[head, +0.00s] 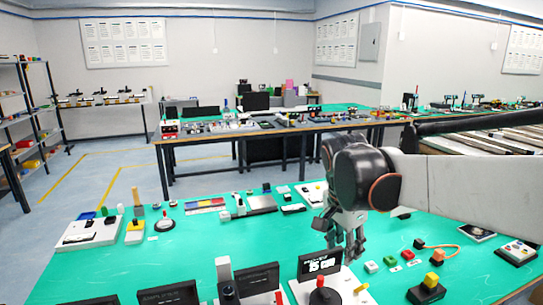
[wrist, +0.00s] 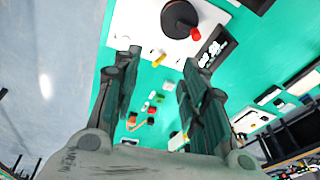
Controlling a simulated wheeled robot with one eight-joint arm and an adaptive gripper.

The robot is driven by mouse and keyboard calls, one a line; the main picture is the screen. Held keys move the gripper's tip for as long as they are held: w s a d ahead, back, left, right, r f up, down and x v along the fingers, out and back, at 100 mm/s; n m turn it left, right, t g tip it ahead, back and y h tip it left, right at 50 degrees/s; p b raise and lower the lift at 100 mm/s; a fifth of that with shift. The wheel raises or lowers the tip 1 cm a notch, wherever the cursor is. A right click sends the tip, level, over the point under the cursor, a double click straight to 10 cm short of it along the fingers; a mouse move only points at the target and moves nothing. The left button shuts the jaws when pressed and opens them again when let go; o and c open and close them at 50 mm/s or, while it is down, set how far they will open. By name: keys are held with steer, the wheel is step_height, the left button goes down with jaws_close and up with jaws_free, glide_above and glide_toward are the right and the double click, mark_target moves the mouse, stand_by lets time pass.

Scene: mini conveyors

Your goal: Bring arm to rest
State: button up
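My arm reaches in from the right in the head view, and my gripper (head: 345,245) points down over the green table (head: 190,255). In the wrist view the two fingers of my gripper (wrist: 160,62) stand well apart with nothing between their tips, so it is open and empty. A white board with a black round part and a red knob (wrist: 180,18) lies beyond the fingertips in the wrist view. In the head view a black display reading "15" (head: 319,263) stands in front of the gripper. I cannot tell whether the gripper touches anything.
Small red, green and white blocks (head: 390,262) and a black block with a yellow top (head: 428,289) lie right of the gripper. Panels with handles (head: 90,232) stand at the table's left. A second workbench (head: 270,125) stands behind. The table's left middle is fairly clear.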

steer(key=s+d+f+n+t+y, duration=0.1)
steer(key=s+d+f+n+t, duration=0.2)
steer(key=s+n, duration=0.9)
steer(key=s+t, duration=0.2)
steer(key=s, duration=0.4)
steer(key=shift+f+y, duration=0.2)
steer(key=shift+y, duration=0.2)
steer(key=shift+d+f, duration=0.1)
